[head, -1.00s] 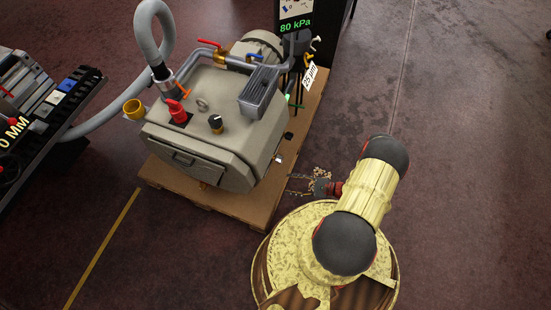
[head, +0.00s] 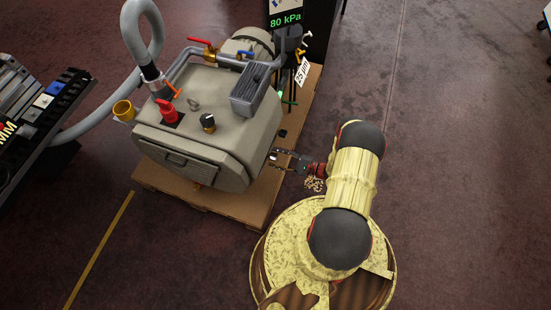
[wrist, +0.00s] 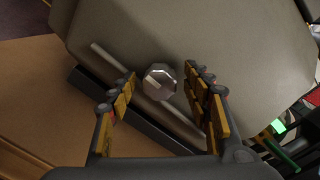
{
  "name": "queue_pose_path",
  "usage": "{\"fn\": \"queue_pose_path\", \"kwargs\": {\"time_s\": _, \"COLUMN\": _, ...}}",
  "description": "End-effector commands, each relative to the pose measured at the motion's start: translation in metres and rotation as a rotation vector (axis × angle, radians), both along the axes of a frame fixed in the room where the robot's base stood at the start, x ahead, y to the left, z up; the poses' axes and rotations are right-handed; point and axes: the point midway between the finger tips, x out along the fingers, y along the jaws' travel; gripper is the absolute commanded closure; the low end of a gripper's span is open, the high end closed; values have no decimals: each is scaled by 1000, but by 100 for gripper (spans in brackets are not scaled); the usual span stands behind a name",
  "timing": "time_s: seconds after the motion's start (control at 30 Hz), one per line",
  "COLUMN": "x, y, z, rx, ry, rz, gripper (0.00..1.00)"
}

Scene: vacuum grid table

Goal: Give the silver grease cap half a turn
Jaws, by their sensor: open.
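The silver grease cap (wrist: 159,80) is a small faceted metal knob on the side of the beige pump housing (head: 205,125). In the wrist view it shows between the two fingers of my gripper (wrist: 161,92), nearer their tips, with a visible gap on both sides. My gripper is open and holds nothing. In the head view my gripper (head: 284,159) reaches the right side of the housing, low down, and the cap is hard to make out beside its fingertips.
The housing stands on a wooden pallet (head: 232,205). A pale rod (wrist: 110,57) and a dark bar (wrist: 95,88) run close by the cap. A green-handled part (wrist: 280,150) is at lower right. Open floor (head: 450,170) lies to the right.

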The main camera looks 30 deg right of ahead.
Motion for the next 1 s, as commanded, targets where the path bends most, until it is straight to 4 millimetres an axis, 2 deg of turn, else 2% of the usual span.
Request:
{"fn": "queue_pose_path", "kwargs": {"time_s": 0.33, "x": 3, "y": 3, "z": 0, "rx": 0, "ry": 0, "rz": 0, "gripper": 51}}
{"fn": "queue_pose_path", "kwargs": {"time_s": 1.0, "x": 3, "y": 3, "z": 0, "rx": 0, "ry": 1, "rz": 1, "gripper": 89}}
